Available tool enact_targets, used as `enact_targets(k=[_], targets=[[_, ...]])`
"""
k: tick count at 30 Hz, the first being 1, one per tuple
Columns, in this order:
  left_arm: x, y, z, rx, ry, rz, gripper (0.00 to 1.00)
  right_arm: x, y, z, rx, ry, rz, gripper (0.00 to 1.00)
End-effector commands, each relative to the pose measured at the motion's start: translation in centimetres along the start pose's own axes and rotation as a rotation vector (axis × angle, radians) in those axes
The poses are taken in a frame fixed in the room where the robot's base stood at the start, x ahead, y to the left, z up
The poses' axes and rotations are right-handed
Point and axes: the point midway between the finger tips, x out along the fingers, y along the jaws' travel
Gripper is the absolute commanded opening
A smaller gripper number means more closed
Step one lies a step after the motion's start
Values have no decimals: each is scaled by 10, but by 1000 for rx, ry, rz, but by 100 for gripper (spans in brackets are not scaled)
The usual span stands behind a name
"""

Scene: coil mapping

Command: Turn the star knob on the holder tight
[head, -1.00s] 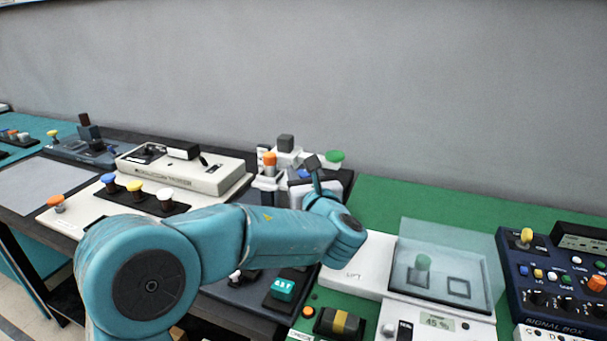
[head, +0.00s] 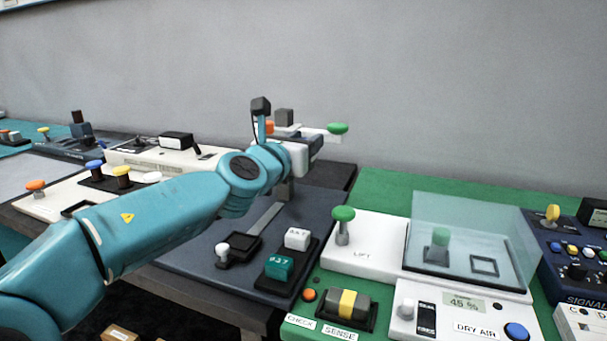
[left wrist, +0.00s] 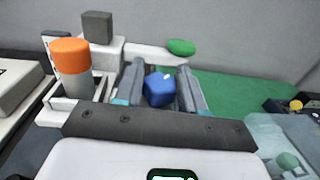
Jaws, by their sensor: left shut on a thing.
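The blue star knob (left wrist: 159,89) sits between the two grey fingers of my left gripper (left wrist: 160,90) in the left wrist view. My left gripper is shut on it. In the head view my left gripper (head: 305,152) reaches over to the holder and hides the knob. The holder is a white body (left wrist: 104,55) with a grey block (left wrist: 97,27) on top. An orange-capped post (left wrist: 71,62) stands at its left and a green round knob (left wrist: 181,47) at its right. The green knob (head: 338,128) also shows in the head view. My right gripper is not in view.
A white lift and dry air unit (head: 372,247) with a clear cover stands on the green mat (head: 390,195) at the right. White and teal blocks (head: 279,267) sit on the dark board in front of the holder. A blue signal box (head: 575,262) is at the far right.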

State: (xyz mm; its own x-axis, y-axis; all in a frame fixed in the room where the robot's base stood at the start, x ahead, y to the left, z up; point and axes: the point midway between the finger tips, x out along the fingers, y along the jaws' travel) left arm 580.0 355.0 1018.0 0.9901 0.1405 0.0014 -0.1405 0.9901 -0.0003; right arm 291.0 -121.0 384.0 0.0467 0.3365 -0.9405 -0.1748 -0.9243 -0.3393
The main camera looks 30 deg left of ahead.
Motion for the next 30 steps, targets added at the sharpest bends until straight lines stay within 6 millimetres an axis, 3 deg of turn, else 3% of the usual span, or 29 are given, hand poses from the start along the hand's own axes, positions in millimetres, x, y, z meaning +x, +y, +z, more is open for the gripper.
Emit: enact_targets(k=[1, 6, 18, 30], targets=[[0, 3, -11, 0, -7, -31, 9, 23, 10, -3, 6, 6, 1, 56], [1, 3, -7, -1, 0, -155, 9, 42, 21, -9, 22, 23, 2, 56], [0, 1, -2, 0, 5, -327, 9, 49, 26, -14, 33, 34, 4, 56], [0, 0, -1, 1, 3, -352, 9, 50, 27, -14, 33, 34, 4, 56]])
